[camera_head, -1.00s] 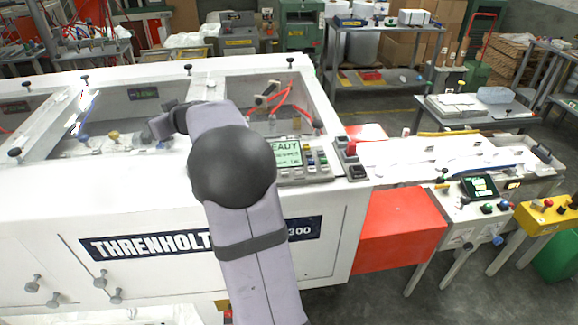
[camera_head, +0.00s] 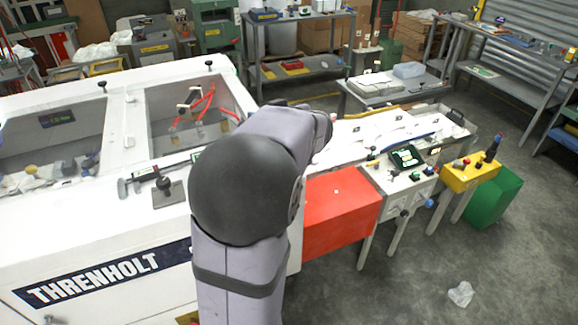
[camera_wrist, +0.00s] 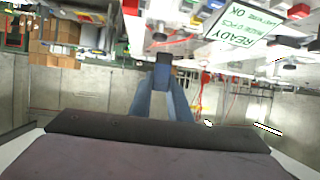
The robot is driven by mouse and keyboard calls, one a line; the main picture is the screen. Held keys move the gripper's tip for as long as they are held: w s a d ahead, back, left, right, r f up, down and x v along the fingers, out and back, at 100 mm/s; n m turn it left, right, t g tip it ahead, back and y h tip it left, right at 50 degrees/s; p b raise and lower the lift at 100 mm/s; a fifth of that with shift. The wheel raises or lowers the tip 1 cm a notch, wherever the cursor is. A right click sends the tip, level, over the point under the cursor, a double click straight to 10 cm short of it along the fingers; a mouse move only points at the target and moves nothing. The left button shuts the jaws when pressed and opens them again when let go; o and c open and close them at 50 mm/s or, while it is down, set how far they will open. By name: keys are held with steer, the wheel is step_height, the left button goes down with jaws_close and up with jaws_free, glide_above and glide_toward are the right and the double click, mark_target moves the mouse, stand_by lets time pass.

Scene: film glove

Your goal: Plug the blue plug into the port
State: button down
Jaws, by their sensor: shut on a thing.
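My gripper (camera_wrist: 163,62) shows in the wrist view as two blue-grey fingers meeting at a small dark piece. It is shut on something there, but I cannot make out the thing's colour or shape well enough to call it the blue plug. In the head view my own arm hides the gripper, which lies beyond the arm's bend. I cannot pick out the port in either view.
The white machine (camera_head: 110,225) with windowed lids fills the left. A red box (camera_head: 340,210), a control box (camera_head: 395,188) with a green screen and a yellow box (camera_head: 468,177) stand to its right. The READY screen (camera_wrist: 240,28) shows in the wrist view. Floor at the lower right is mostly clear.

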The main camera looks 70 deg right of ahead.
steer(key=s+m+g+h, duration=0.1)
steer(key=s, duration=0.7)
steer(key=shift+w+d+f, duration=0.15)
steer(key=shift+f, duration=2.45)
steer(key=shift+w+d+f, duration=0.1)
steer(key=shift+f, duration=2.5)
steer(key=c, duration=1.7)
jaws_free()
steer(key=shift+o, duration=0.2)
steer(key=b+v, duration=0.1)
steer(key=v, duration=1.1)
steer(key=shift+a, duration=0.15)
steer(key=shift+w, duration=0.1)
